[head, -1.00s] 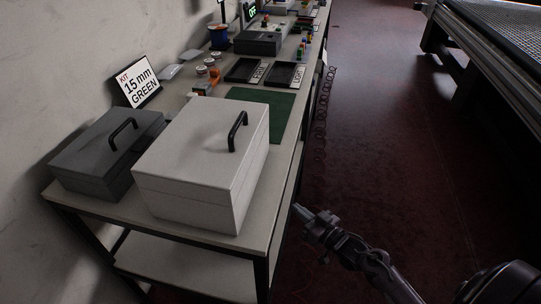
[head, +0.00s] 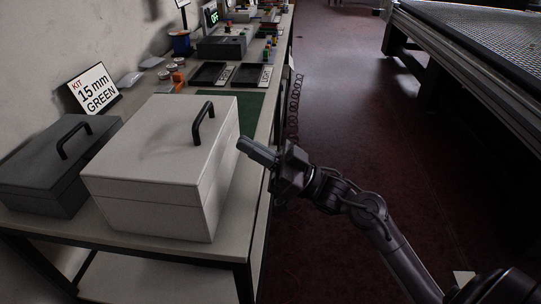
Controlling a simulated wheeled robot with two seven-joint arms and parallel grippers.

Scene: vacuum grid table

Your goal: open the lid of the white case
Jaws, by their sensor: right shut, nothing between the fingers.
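The white case (head: 150,203) stands on the near end of the workbench with its lid (head: 150,150) shut. A black handle (head: 204,123) stands up from the lid, towards its right side. My right gripper (head: 243,146) is shut and empty. Its fingertips point left, close to the right side of the case at about lid height in the picture. I cannot tell whether they touch it. My left gripper is not in view.
A dark grey case (head: 44,180) with a black handle stands left of the white one. Behind are a green mat (head: 247,104), black trays (head: 211,74) and a kit sign (head: 93,88). A grid table (head: 470,50) stands at the right. The floor (head: 345,120) between is clear.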

